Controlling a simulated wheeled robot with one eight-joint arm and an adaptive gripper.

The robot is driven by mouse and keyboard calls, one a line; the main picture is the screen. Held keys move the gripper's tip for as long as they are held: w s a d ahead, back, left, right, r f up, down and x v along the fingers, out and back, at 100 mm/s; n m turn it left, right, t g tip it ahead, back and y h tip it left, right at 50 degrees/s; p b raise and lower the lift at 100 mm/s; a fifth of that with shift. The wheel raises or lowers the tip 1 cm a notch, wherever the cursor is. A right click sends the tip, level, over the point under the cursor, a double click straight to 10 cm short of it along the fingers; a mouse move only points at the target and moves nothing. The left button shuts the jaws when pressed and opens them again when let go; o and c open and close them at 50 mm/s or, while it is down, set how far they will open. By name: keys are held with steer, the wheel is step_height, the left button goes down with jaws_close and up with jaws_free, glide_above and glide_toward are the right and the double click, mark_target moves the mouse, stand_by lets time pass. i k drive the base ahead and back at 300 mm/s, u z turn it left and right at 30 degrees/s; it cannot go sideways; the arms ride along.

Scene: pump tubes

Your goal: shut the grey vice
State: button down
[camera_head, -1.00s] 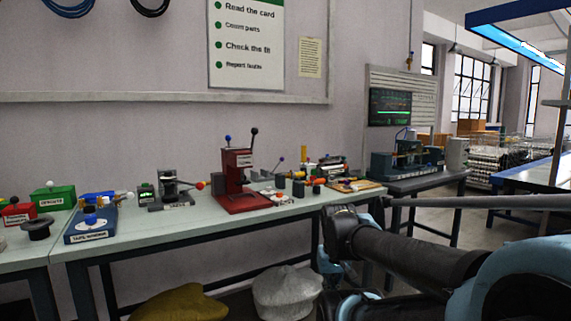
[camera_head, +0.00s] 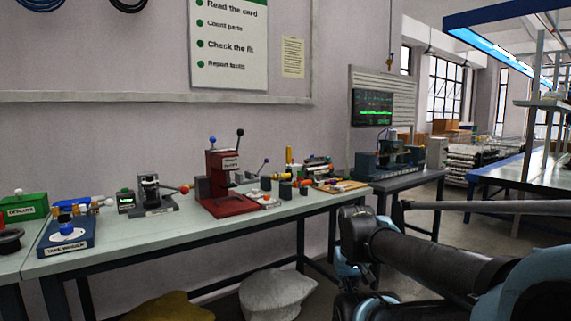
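A small dark grey device (camera_head: 153,196) stands on the left bench, left of the red press. It has a bar reaching right to an orange-red ball, and it looks like the grey vice. Its front label is too small to read, and I cannot tell how far its jaws are apart. My arm (camera_head: 425,258) crosses the lower right of the view, in front of the bench's right end and well away from this device. I cannot make out any gripper fingers.
The pale green bench (camera_head: 140,238) also holds a red press (camera_head: 222,178), a blue tape winder (camera_head: 67,236), a green box (camera_head: 22,207) and small parts. A side table (camera_head: 405,181) bears a blue-grey machine. Pale and yellow sacks lie below. Open floor shows at right.

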mark_target(266, 161)
steer(key=z, duration=0.05)
steer(key=i, duration=1)
steer(key=u, duration=0.05)
